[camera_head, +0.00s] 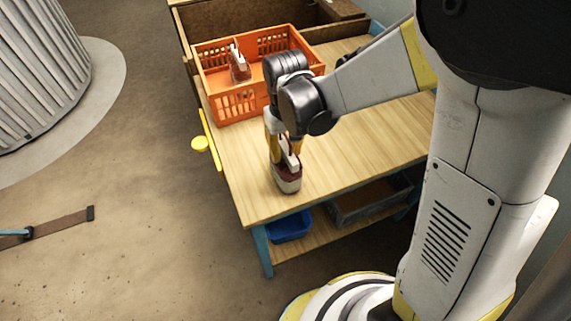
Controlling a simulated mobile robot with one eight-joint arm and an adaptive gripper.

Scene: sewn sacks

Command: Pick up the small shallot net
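A small net (288,181), dark red with a pale band and a white top, stands upright on the wooden table near its front edge. I take it for the shallot net. My gripper (285,154) points down over it, with its yellow fingers at either side of the net's white top. Whether the fingers press on the net or stand apart from it is too small to tell. The net seems to rest on the table. A similar red and white net (240,68) is in the orange crate.
The orange crate (237,104) stands at the table's back left, close behind my gripper. The tabletop (365,140) is clear to the right. A blue bin (290,227) and a grey crate (372,203) sit on the lower shelf.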

